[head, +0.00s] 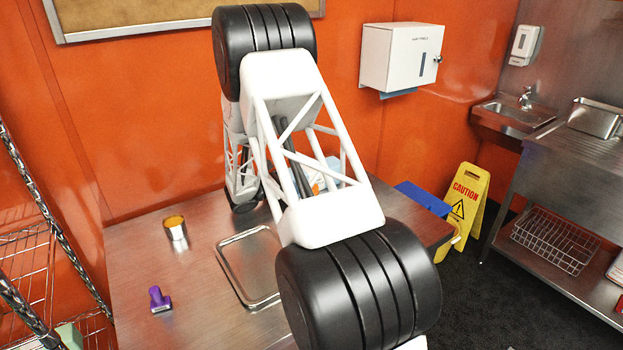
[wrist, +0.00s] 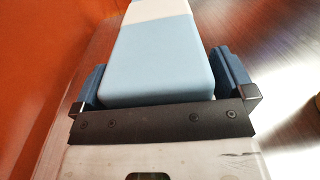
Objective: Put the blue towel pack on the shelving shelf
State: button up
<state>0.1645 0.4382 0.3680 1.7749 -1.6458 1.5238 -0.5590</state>
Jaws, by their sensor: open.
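The blue towel pack (wrist: 158,62), light blue with a pale band toward its far end, lies between the fingers of my gripper (wrist: 163,80) in the wrist view. My gripper is open, with one dark blue finger close along each side of the pack. I cannot tell whether either finger touches it. In the head view my arm hides the gripper, and only a small pale blue and white patch shows through the arm's frame. The wire shelving (head: 28,235) stands at the far left, partly cut off by the picture's edge.
A deep blue box (head: 424,198) is near the table's right end, beside a yellow caution sign (head: 463,205). A white towel dispenser (head: 400,57) hangs behind.

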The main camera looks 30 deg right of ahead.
jog(key=c, duration=1.1)
jog(key=shift+r, duration=0.1)
jog(key=shift+r, duration=4.95)
jog(key=shift+f, duration=0.15)
jog(key=shift+f, duration=4.75)
jog(key=shift+r, duration=0.2)
